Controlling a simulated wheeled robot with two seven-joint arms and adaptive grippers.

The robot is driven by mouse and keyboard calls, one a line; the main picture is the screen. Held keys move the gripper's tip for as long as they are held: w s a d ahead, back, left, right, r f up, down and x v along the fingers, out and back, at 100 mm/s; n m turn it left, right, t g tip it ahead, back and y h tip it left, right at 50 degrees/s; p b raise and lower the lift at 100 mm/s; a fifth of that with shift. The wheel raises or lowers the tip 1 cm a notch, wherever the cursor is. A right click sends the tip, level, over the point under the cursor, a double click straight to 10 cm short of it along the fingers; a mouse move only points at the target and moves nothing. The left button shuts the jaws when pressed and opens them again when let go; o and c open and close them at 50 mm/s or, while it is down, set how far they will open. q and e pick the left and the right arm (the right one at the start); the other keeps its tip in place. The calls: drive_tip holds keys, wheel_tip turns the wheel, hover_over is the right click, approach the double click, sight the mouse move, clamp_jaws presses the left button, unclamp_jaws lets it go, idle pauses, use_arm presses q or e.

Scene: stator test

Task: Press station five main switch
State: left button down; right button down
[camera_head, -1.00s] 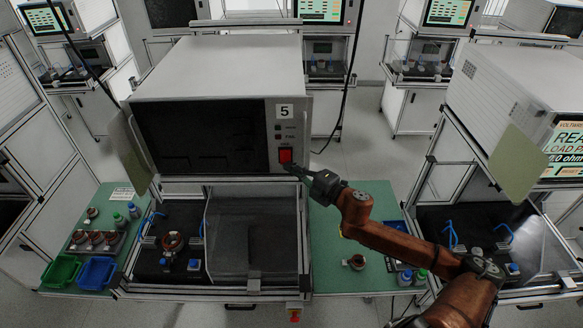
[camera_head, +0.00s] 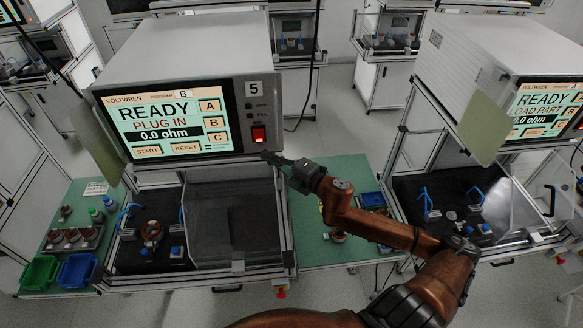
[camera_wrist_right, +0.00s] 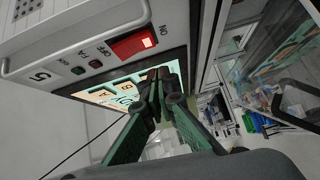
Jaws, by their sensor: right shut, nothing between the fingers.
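The station five tester (camera_head: 180,60) carries a "5" label (camera_head: 254,88) on its front panel. Its red main switch (camera_head: 259,134) is lit at the lower right of that panel. The screen (camera_head: 165,125) is on and reads READY, PLUG IN, 0.0 ohm. My right gripper (camera_head: 266,156) is shut and empty, just below and right of the switch. In the right wrist view the red switch (camera_wrist_right: 135,43) is clear of the shut fingertips (camera_wrist_right: 158,74), with a gap between them. My left gripper is not in view.
Below the tester is a fixture bay with a clear cover (camera_head: 225,215). Green and blue bins (camera_head: 77,270) stand at the left. Another tester (camera_head: 500,60) stands at the right, its screen also on. A green work surface (camera_head: 315,250) lies under my right arm.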

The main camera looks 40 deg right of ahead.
drive_tip(key=f+b+v, duration=0.1)
drive_tip(key=b+v, duration=0.1)
drive_tip(key=v, duration=0.6)
drive_tip(key=shift+s+f, duration=0.2)
drive_tip(key=shift+s, duration=0.2)
drive_tip(key=shift+d, duration=0.15)
drive_tip(key=shift+d, duration=0.1)
